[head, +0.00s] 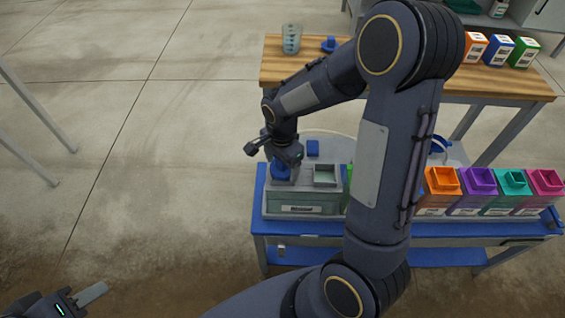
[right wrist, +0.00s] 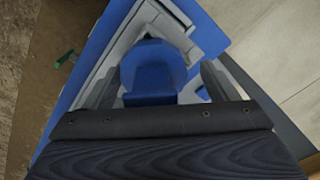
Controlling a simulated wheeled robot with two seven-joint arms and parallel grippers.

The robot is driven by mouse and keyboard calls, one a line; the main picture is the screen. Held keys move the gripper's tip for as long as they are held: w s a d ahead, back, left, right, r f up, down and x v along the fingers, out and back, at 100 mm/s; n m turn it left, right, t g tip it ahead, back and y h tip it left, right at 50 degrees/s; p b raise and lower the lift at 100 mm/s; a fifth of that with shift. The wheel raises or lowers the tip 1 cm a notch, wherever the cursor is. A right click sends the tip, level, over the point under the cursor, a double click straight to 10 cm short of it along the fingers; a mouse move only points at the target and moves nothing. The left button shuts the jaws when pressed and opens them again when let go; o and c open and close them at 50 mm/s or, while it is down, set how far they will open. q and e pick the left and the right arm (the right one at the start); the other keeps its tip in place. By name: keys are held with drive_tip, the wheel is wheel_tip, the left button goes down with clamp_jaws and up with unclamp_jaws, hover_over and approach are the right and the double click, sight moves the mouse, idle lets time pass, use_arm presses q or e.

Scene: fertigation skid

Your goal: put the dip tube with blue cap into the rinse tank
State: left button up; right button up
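A blue cap (head: 281,170) stands at the left end of a grey box-like tank (head: 302,209) on the blue bench. I take it for the dip tube's cap; no tube shows below it. The tank has a square opening (head: 325,174) right of the cap; its front label is too small to read. My right gripper (head: 283,158) is over the cap. In the right wrist view the blue cap (right wrist: 152,70) is between the fingers, which stand apart with a gap on its right side. My left gripper (head: 92,294) is at the lower left, far from the bench; its finger opening is unclear.
A smaller blue block (head: 313,148) is behind the tank and a green item (head: 348,180) stands right of it. Orange (head: 441,182), purple, teal and pink containers line the bench's right. A wooden bench (head: 400,88) behind holds a clear beaker (head: 291,38) and a blue piece (head: 329,45).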

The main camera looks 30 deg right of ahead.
drive_tip(key=shift+s+d+f, duration=0.1)
drive_tip(key=shift+s+f, duration=0.4)
drive_tip(key=shift+s, duration=0.1)
drive_tip(key=shift+r, duration=0.25)
drive_tip(key=r, duration=0.2)
drive_tip(key=r+p, duration=0.1)
drive_tip(key=r, duration=0.2)
drive_tip(key=w+r, duration=0.1)
drive_tip(key=r, duration=0.2)
drive_tip(key=shift+r, duration=0.15)
drive_tip(key=shift+s+r+p, duration=0.1)
drive_tip(key=shift+r+p, duration=0.1)
drive_tip(key=shift+p, duration=0.15)
drive_tip(key=s+a+r+n+t+y+p, duration=0.2)
drive_tip(key=s+r+n+p, duration=0.2)
drive_tip(key=s+r+n, duration=0.3)
drive_tip(key=s+a+r+n+t+y+p, duration=0.1)
drive_tip(key=s+a+r+n+t+p, duration=0.1)
drive_tip(key=s+r+n, duration=0.4)
drive_tip(key=s+r+t+p, duration=0.1)
drive_tip(key=s+r+p, duration=0.1)
drive_tip(key=s+r, duration=0.2)
drive_tip(key=shift+s+r+n+y+p, duration=0.15)
drive_tip(key=shift+s+n+y+p, duration=0.05)
drive_tip(key=shift+n+y+p, duration=0.2)
